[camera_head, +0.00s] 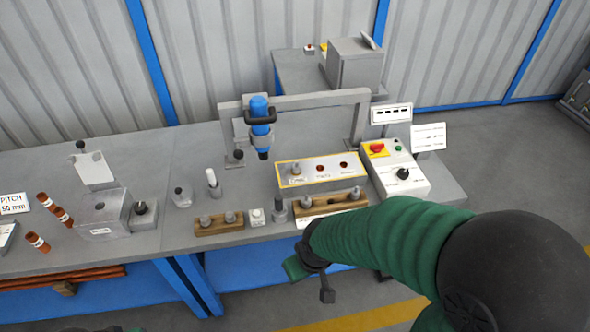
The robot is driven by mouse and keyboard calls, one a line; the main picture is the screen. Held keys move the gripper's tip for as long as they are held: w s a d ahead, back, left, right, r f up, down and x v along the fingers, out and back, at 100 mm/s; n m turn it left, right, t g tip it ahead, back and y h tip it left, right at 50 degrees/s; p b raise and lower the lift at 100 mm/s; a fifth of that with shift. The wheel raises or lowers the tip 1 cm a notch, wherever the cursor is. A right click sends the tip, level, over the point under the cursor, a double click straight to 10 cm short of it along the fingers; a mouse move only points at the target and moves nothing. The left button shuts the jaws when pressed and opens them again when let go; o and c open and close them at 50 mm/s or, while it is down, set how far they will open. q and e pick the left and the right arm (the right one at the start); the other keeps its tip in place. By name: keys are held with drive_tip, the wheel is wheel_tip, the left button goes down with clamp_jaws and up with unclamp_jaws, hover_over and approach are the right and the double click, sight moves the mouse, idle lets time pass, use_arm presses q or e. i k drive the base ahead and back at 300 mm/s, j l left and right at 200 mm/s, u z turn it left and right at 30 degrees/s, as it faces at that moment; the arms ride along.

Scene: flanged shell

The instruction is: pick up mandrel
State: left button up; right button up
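My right arm comes in from the right, and its gripper (311,278) hangs in front of the bench's front edge, apart from the objects. The wrist partly hides the fingers, so their opening is unclear. My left gripper is not in view. I cannot tell for sure which part is the mandrel. Grey metal pegs (230,217) stand in a wooden block (217,228) near the front edge. A separate grey stepped pin (279,212) stands upright between this block and a second wooden block (330,203), which also holds a peg (306,202).
A blue tool (260,120) hangs from a grey frame (310,99) over the bench. Behind the second block is a yellow-edged panel (322,170). A control box (400,172) stands right. Copper tubes (62,215) and a steel block (103,216) are left.

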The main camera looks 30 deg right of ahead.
sight(296, 167)
drive_tip(key=i+l+z, duration=0.15)
drive_tip(key=l, duration=0.35)
drive_tip(key=i+l+z, duration=0.2)
drive_tip(key=l, duration=0.3)
drive_tip(key=i+l+z, duration=0.15)
drive_tip(key=i+l, duration=0.25)
drive_tip(key=i+l+z, duration=0.15)
drive_tip(key=i+l, duration=0.15)
drive_tip(key=l, duration=0.2)
